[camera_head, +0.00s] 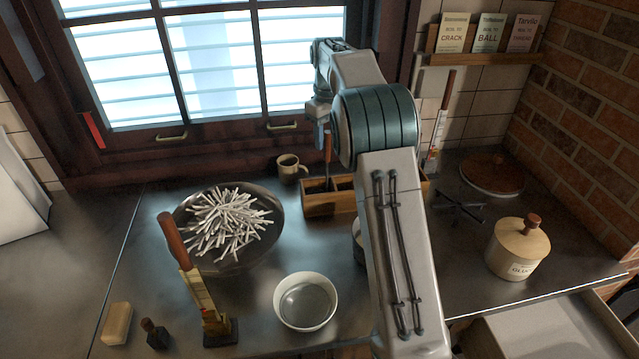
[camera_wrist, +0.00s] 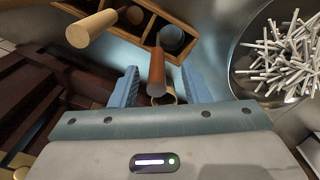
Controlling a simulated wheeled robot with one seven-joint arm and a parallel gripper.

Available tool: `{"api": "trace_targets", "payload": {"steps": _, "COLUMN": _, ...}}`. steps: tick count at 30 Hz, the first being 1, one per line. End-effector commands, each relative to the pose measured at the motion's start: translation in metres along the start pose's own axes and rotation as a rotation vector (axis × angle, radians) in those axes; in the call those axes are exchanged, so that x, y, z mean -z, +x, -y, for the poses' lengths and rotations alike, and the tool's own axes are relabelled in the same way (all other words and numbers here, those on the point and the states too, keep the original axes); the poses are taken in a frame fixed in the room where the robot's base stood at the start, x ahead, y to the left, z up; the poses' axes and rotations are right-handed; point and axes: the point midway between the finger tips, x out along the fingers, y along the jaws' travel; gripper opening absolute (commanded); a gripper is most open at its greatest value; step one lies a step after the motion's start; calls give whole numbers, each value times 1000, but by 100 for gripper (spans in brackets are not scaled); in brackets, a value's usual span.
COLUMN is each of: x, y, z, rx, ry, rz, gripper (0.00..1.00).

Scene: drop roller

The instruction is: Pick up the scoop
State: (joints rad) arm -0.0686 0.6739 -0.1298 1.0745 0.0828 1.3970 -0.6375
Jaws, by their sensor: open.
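A tool with a reddish-brown handle (camera_head: 328,147), perhaps the scoop, stands upright in a wooden divided box (camera_head: 316,204) at the back of the counter. Its working end is hidden in the box, so I cannot tell its shape. My gripper (camera_head: 321,133) is open above the box, by the handle's top. In the wrist view, the handle (camera_wrist: 157,72) shows between the two blue fingers of my gripper (camera_wrist: 158,78), with a visible gap on both sides. A second, pale wooden handle (camera_wrist: 90,29) shows left of the fingers there.
A mug (camera_head: 290,167) stands left of the box. A wide bowl of white sticks (camera_head: 276,235), a white bowl (camera_head: 305,302) and a tall brown-handled tool (camera_head: 172,238) stand in front. A lidded jar (camera_head: 517,252) is at right. The window is close behind.

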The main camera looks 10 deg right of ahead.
Motion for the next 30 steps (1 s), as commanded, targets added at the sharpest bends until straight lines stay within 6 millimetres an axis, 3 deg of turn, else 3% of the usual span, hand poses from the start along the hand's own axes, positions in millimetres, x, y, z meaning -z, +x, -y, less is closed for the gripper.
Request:
{"api": "trace_targets", "payload": {"steps": 6, "x": 0, "y": 29, "z": -3, "rx": 1, "ry": 1, "rz": 3, "gripper": 42}}
{"api": "trace_targets", "payload": {"steps": 14, "x": 0, "y": 34, "z": -3, "rx": 0, "ry": 1, "rz": 1, "gripper": 42}}
{"api": "trace_targets", "payload": {"steps": 15, "x": 0, "y": 34, "z": -3, "rx": 0, "ry": 1, "rz": 1, "gripper": 40}}
{"api": "trace_targets", "payload": {"steps": 19, "x": 0, "y": 34, "z": -3, "rx": 0, "ry": 1, "rz": 1, "gripper": 3}}
{"api": "trace_targets", "payload": {"steps": 20, "x": 0, "y": 34, "z": -3, "rx": 0, "ry": 1, "rz": 1, "gripper": 0}}
{"api": "trace_targets", "payload": {"steps": 30, "x": 1, "y": 30, "z": -3, "rx": -1, "ry": 1, "rz": -1, "gripper": 0}}
